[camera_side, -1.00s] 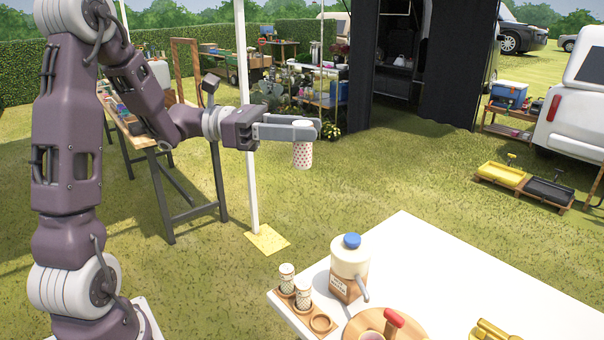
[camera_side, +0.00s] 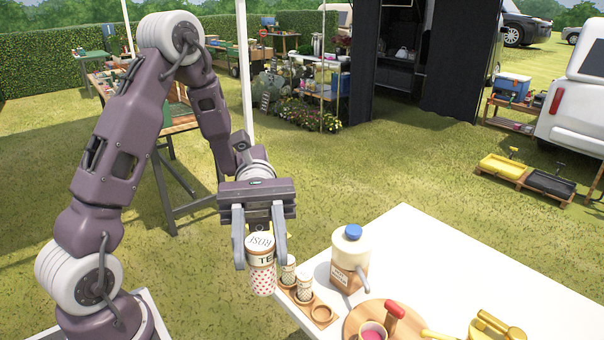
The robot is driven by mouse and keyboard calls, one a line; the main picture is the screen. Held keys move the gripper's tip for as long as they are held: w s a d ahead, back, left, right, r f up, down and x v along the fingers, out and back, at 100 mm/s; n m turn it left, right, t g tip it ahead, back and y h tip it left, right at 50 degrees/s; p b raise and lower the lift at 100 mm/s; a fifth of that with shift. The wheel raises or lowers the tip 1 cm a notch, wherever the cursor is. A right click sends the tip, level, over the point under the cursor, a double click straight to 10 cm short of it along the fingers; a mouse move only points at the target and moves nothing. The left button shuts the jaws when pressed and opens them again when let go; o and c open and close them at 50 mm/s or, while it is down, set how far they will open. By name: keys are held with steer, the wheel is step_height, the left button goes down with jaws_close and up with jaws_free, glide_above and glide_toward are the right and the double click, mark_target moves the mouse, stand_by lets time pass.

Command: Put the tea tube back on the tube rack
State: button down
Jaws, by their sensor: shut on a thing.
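The tea tube (camera_side: 262,270) is white with red dots and dark lettering near its top. My gripper (camera_side: 260,254) is shut on it and points down toward the camera. The tube hangs slightly tilted, in front of the table's left edge in the picture. The wooden tube rack (camera_side: 308,305) lies on the white table's left corner. It holds two smaller-looking patterned tubes, one at the back (camera_side: 288,270) and one in the middle (camera_side: 304,287). Its front round slot (camera_side: 322,314) is empty. The held tube partly covers the rack's left side.
A round wooden board (camera_side: 357,316) with a pink-filled cup (camera_side: 373,331) and a red-handled tool (camera_side: 394,312) lies to the right. Yellow items (camera_side: 490,328) lie further right. The table's back (camera_side: 430,245) is clear.

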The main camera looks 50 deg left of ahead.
steer(key=s+a+f+m+g+y, duration=0.6)
steer(key=s+a+m+g+y, duration=0.35)
steer(key=m+y, duration=0.65)
steer(key=w+a+r+m+t+y, duration=0.2)
steer(key=w+a+m+t+y, duration=0.5)
steer(key=a+m+t+y, duration=0.65)
steer(key=w+d+r+m+t+y, duration=0.35)
steer(key=w+r+m+t, duration=0.2)
steer(key=w+t, duration=0.65)
steer(key=w+d+r+m+t+h, duration=0.7)
steer(key=w+d+r+t+h, duration=0.25)
steer(key=d, duration=0.25)
steer(key=shift+m+g, duration=0.25)
steer(key=shift+m, duration=0.05)
steer(key=shift+s+d+f, duration=0.1)
steer(key=shift+f, duration=9.9)
steer(key=shift+s+f, duration=0.1)
steer(key=shift+f, duration=9.85)
steer(key=shift+f, duration=0.6)
